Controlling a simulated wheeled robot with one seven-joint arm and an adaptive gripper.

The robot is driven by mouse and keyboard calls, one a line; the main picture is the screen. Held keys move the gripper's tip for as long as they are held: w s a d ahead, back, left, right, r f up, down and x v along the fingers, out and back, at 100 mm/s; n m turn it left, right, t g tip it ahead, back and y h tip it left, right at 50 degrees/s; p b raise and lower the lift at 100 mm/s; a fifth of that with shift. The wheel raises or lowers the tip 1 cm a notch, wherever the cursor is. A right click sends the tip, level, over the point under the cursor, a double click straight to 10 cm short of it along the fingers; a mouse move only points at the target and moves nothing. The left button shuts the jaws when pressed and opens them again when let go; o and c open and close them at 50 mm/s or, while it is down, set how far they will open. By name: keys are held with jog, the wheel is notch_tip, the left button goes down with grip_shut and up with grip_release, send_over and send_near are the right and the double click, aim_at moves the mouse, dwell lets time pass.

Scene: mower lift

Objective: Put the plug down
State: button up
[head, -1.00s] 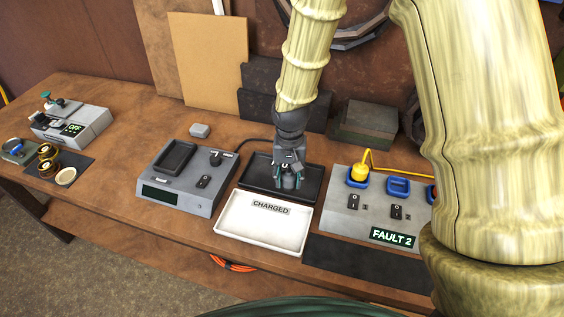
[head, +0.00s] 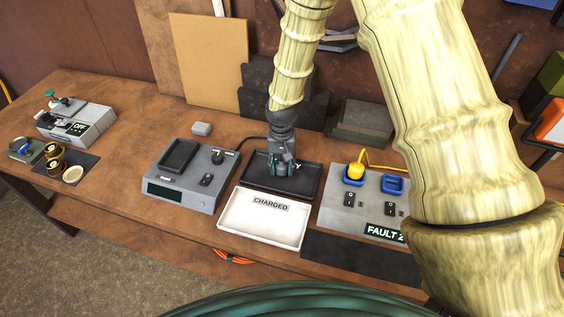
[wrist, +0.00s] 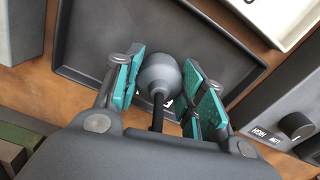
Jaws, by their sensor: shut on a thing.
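The plug (wrist: 160,75) is a dark grey rounded body with a black cord or stem, seen in the wrist view between the teal-padded fingers. My gripper (wrist: 168,84) is shut on it. In the head view my gripper (head: 283,168) points down over the black tray (head: 256,180). The plug is hidden there by the fingers. The black tray also shows in the wrist view (wrist: 85,45), below the plug. I cannot tell whether the plug touches the tray floor. A white label on the tray is mostly covered by the gripper.
A white tray (head: 262,228) marked CHARGED lies in front of the black tray. A grey charger box (head: 180,195) stands left, with a black cable (head: 252,138) behind it. A grey box with blue sockets (head: 365,215) reading FAULT 2 stands right, a yellow plug (head: 355,172) in one socket.

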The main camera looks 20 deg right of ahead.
aim_at(282, 164)
jog(key=shift+f, duration=0.2)
jog(key=o, duration=1.1)
jog(key=shift+c, duration=0.2)
jog(key=shift+r, duration=0.2)
notch_tip(282, 164, up, 12)
jog(key=b, duration=0.4)
